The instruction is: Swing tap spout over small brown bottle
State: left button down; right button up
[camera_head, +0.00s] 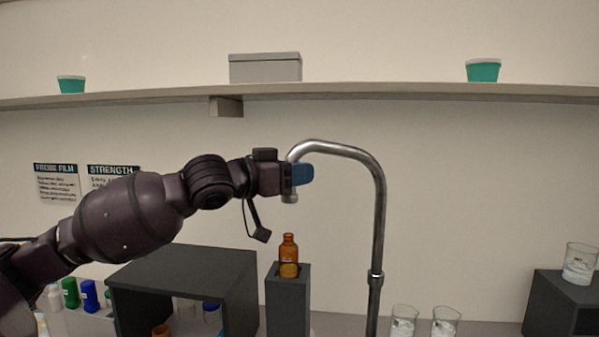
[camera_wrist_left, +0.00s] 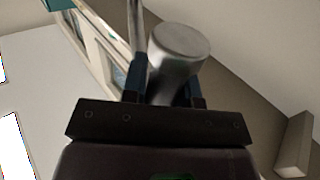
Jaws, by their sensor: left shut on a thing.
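The tap spout (camera_head: 377,200) is a tall chrome pipe that arches over to the left in the head view. My left gripper (camera_head: 302,174) is shut on the outlet end of the spout, with a blue fingertip showing. In the left wrist view the chrome spout end (camera_wrist_left: 178,50) sits between the fingers of my left gripper (camera_wrist_left: 165,88). The small brown bottle (camera_head: 289,258) stands upright on a dark grey block (camera_head: 288,305). In the head view it is below the spout outlet and appears nearly in line with it; the depth offset is hard to judge. My right gripper is out of view.
A dark open-fronted box (camera_head: 185,275) stands left of the block. Glass beakers (camera_head: 404,320) stand right of the pipe, and another beaker (camera_head: 579,263) sits on a dark block (camera_head: 562,305). A shelf (camera_head: 400,92) runs along the wall above.

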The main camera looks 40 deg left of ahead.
pick_arm(q)
jog(key=shift+f, duration=0.1)
dwell(0.3)
jog(key=c, duration=1.1)
grip_release()
jog(key=shift+o, duration=1)
jog(key=shift+b+v, duration=0.3)
jog(key=shift+v, duration=1.15)
jog(key=v, duration=0.8)
